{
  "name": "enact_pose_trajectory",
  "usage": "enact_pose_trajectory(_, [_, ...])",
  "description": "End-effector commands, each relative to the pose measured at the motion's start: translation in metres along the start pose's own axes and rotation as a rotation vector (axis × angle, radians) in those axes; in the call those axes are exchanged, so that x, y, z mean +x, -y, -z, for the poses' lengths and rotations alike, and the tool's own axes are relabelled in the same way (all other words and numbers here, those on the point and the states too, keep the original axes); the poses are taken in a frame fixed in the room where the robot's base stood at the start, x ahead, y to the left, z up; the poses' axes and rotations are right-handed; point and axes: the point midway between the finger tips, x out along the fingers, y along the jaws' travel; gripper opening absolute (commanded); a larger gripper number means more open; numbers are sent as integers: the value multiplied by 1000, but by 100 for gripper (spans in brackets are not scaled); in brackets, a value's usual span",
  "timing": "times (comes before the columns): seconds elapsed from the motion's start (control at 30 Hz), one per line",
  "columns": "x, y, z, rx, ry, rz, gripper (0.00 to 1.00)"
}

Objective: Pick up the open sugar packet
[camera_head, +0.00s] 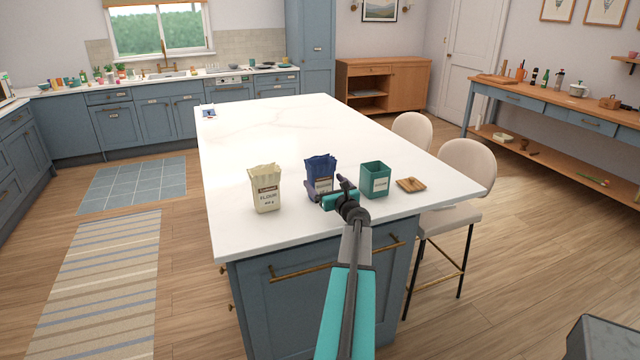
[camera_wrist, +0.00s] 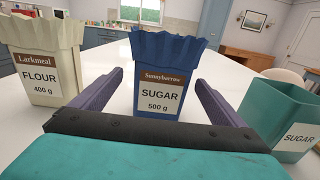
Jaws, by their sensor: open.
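The open sugar packet (camera_head: 319,170) is dark blue with a crinkled open top and stands upright on the white island (camera_head: 280,130). In the wrist view the sugar packet (camera_wrist: 162,75) is centred, its label reading "Sunnybarrow SUGAR 500 g". My gripper (camera_head: 329,190) is at the packet's near side. In the wrist view my gripper (camera_wrist: 160,88) is open, one finger to the left and one to the right of the packet's lower part. In the head view my gripper hides part of the packet's lower front.
A cream flour packet (camera_head: 264,190) stands left of the sugar packet. A teal canister (camera_head: 375,181) labelled sugar stands to the right, with a wooden lid-like piece (camera_head: 411,185) beyond it. Stools (camera_head: 466,165) stand along the island's right side. The island's far part is mostly clear.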

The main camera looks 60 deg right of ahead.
Motion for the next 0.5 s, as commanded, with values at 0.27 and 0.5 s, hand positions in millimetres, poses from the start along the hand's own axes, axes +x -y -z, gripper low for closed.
enact_pose_trajectory(0.27, [2, 1, 0, 0, 0, 0, 94])
enact_pose_trajectory(0.5, [17, 3, -1, 0, -1, 0, 94])
